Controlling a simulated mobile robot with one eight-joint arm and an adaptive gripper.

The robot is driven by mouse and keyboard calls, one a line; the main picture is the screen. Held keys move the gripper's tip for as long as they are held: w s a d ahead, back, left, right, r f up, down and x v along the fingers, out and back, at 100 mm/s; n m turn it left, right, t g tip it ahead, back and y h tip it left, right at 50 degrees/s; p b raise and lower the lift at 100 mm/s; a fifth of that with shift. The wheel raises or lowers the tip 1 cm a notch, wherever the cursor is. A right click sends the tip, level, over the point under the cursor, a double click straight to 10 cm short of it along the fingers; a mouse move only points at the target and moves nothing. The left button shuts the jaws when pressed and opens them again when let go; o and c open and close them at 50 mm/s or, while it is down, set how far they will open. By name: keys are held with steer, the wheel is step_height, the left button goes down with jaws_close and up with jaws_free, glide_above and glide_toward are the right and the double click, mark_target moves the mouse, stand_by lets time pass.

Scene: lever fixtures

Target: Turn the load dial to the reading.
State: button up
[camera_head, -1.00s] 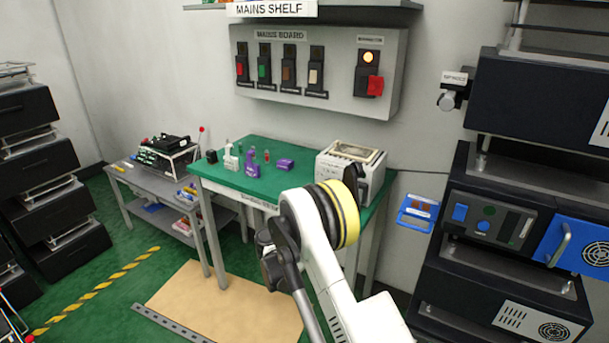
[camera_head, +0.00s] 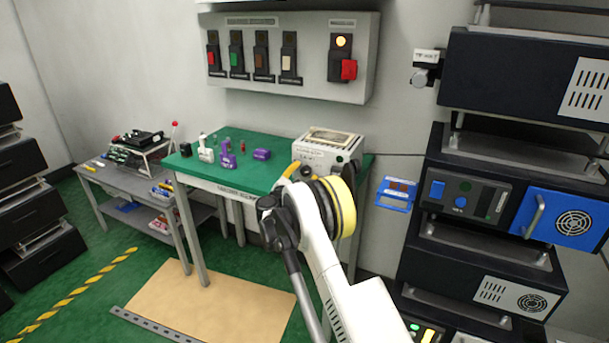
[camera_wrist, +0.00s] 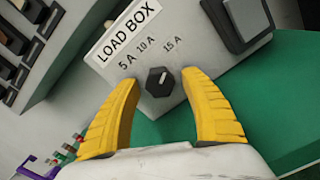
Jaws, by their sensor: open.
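The load box (camera_head: 322,146) is a pale box at the right end of the green table in the head view. In the wrist view its label side (camera_wrist: 185,55) shows 5 A, 10 A and 15 A marks above the load dial (camera_wrist: 158,83), a small dark knob. A light pointer mark shows on the knob's upper part; its exact reading is unclear. My gripper (camera_wrist: 160,78) is open, its yellow fingers on either side of the dial with gaps visible. Whether the fingertips reach the knob's depth is unclear. In the head view, my arm partly hides the box's lower front.
The mains board (camera_head: 290,55) with switches and a lit orange lamp hangs on the wall behind. Small purple and white items stand on the green table (camera_head: 205,172) left of the box. A dark equipment rack (camera_head: 480,160) stands at right.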

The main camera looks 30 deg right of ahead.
steer(key=shift+c, duration=0.6)
jaws_close()
steer(key=shift+n, duration=0.4)
steer(key=n, duration=0.2)
steer(key=shift+n, duration=0.4)
steer(key=n, duration=0.8)
steer(key=shift+s, duration=0.1)
steer(key=shift+d+n+b, duration=0.1)
steer(key=shift+n+b, duration=0.2)
steer(key=shift+n, duration=1.7)
